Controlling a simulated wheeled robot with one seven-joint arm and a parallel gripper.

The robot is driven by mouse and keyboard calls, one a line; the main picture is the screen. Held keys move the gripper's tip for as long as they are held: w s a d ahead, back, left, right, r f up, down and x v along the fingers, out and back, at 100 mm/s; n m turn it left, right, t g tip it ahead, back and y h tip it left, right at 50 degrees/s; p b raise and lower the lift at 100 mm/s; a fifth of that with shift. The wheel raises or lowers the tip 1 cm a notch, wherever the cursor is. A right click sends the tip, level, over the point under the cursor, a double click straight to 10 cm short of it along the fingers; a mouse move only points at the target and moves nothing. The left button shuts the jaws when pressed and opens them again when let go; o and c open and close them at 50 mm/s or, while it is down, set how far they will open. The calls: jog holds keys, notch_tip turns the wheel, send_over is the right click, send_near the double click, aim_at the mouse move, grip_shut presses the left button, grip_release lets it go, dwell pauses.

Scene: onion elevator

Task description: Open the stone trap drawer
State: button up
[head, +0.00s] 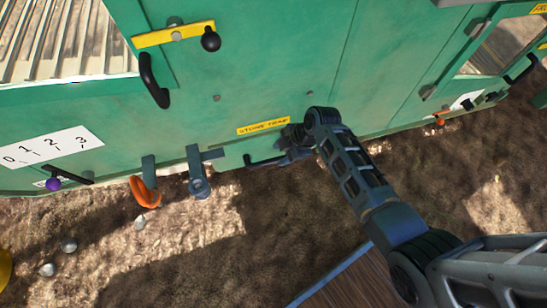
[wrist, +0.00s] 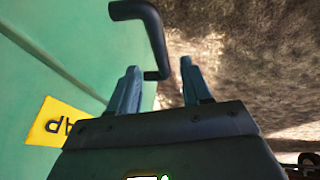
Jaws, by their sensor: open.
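The stone trap drawer (head: 232,155) is a green panel low on the machine's side, under a yellow STONE TRAP label (head: 263,126). It looks closed. Its black bar handle (head: 262,161) sticks out at the bottom edge and shows large in the wrist view (wrist: 156,40). My gripper (head: 287,154) is at the handle's right end in the head view. In the wrist view my gripper (wrist: 159,67) is open, with the near end of the handle appearing between the two fingertips. I cannot tell whether a finger touches it.
A grey latch (head: 198,175) and an orange hook (head: 144,192) hang left of the drawer. A lever with a purple knob (head: 54,184) is farther left. Dirt ground (head: 190,240) below is mostly clear. A wooden board (head: 350,285) lies at the bottom.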

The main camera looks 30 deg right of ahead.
aim_at(273, 161)
jog(key=b+x, duration=0.2)
jog(key=x, duration=0.4)
grip_shut()
dwell(0.4)
